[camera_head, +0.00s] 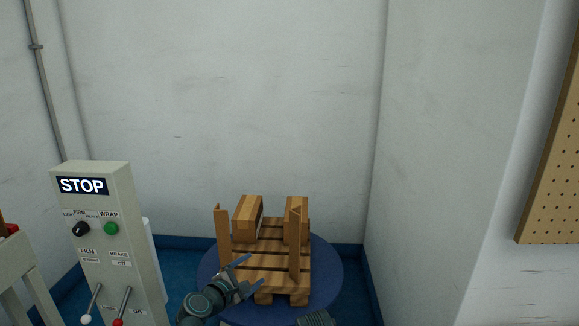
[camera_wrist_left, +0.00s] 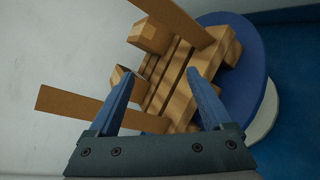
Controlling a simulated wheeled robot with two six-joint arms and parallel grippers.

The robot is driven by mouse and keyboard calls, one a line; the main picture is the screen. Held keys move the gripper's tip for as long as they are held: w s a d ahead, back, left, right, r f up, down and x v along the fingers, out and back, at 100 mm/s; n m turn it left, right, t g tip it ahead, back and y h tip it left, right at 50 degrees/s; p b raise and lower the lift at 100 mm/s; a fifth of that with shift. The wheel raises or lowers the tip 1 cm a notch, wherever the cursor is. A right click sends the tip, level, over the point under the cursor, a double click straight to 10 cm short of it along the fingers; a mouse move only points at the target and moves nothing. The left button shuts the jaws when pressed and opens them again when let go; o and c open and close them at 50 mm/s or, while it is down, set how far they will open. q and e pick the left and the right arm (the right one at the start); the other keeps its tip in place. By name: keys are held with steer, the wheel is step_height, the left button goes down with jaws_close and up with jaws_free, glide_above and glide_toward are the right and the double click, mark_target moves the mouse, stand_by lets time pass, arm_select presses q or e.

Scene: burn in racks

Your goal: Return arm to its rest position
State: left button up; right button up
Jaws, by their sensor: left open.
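My left gripper (camera_head: 254,272) is open and empty in the head view, with its blue fingers over the front left part of a wooden pallet (camera_head: 262,276). In the left wrist view the two fingers (camera_wrist_left: 160,72) stand wide apart in front of the pallet slats (camera_wrist_left: 172,77), with nothing held between them. Whether a finger touches the pallet cannot be told. The jaws of my right gripper do not show. A dark ribbed part shows at the bottom edge of the head view.
The pallet sits on a round blue turntable (camera_head: 327,270). It carries brown boxes (camera_head: 247,219) and upright brown boards (camera_head: 223,238). A grey control box (camera_head: 147,235) marked STOP, with levers, stands left. White walls close the back; a pegboard (camera_head: 556,170) hangs right.

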arm_select(q)
steer(key=s+d+f+m+g+y, duration=0.1)
steer(key=s+d+f+m+g, duration=0.2)
steer(key=s+f+m+g, duration=0.7)
steer(key=s+a+f+m+g+y, duration=0.3)
steer(key=s+a+f+m+y, duration=0.3)
steer(key=m, duration=0.5)
steer(key=s+d+r+m+g+p, duration=0.1)
steer(key=s+d+r+m+p, duration=0.3)
steer(key=s+d+r+p, duration=0.45)
step_height(320, 180, up, 36)
steer(key=w+d+p, duration=0.1)
steer(key=w+p, duration=0.1)
steer(key=p, duration=3.4)
steer(key=shift+r+p, duration=0.15)
steer(key=shift+p, duration=0.15)
steer(key=shift+d, duration=0.1)
